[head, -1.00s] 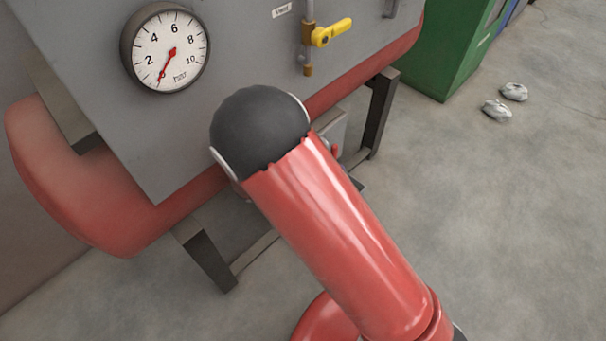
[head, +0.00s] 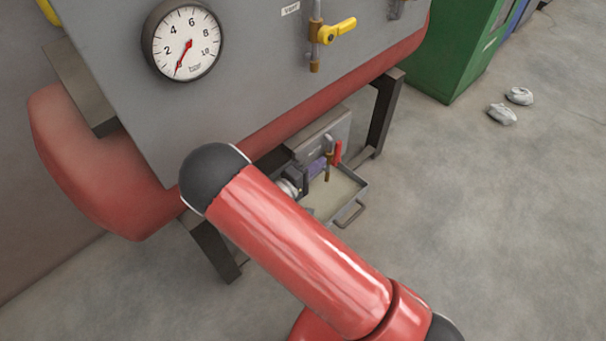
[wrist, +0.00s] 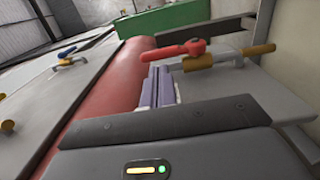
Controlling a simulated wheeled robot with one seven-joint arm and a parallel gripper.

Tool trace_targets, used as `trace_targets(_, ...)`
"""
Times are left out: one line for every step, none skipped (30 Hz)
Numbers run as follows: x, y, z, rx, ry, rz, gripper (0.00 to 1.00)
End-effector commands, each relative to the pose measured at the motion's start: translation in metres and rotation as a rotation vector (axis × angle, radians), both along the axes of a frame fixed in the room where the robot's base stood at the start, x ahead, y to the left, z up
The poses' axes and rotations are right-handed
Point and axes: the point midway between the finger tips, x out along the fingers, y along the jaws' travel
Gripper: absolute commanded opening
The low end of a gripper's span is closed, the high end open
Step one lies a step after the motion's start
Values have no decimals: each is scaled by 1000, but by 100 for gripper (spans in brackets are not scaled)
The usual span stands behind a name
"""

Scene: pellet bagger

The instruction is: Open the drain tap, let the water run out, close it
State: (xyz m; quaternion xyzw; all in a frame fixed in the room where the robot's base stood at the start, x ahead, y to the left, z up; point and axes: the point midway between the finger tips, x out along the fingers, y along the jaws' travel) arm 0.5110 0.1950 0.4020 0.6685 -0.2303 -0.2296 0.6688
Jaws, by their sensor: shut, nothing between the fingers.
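The drain tap has a red lever (head: 337,152) beside a short pipe with a brass end (head: 327,173), under the tank. In the wrist view the red lever (wrist: 172,52) lies roughly along the pipe, whose brass end (wrist: 258,50) is at the right. My gripper (head: 308,171) has purple fingers and is close to the left of the tap in the head view. In the wrist view my gripper (wrist: 156,86) is shut and empty, its tips just short of the lever and pipe. I cannot tell whether they touch. No water stream is discernible.
A shallow tray (head: 352,189) with a handle sits below the tap. Above are the grey tank panel (head: 250,75), a gauge (head: 187,42) reading near zero and a yellow valve lever (head: 338,30). A dark stand leg (head: 383,110) is close right. Floor to the right is mostly clear.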

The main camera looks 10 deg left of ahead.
Motion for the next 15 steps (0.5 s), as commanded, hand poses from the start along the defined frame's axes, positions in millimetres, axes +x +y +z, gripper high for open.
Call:
trace_targets(8,-7,1,-1,0,-2,0)
trace_targets(12,-10,1,-1,0,-2,0)
trace_targets(16,-13,1,-1,0,-2,0)
trace_targets(20,-16,1,-1,1,-2,0)
trace_targets(22,-18,1,-1,1,-1,0)
trace_targets(26,-20,1,0,0,-1,0)
trace_targets(28,-22,1,0,0,-1,0)
trace_targets(29,-23,0,-1,1,-1,0)
trace_targets(31,-24,0,-1,1,-1,0)
trace_targets(32,-25,0,-1,1,0,0)
trace_targets(33,-26,0,-1,1,0,0)
trace_targets(34,-26,0,0,0,0,0)
trace_targets(34,-26,0,0,0,0,0)
trace_targets(34,-26,0,0,0,0,0)
trace_targets(34,-26,0,0,0,0,0)
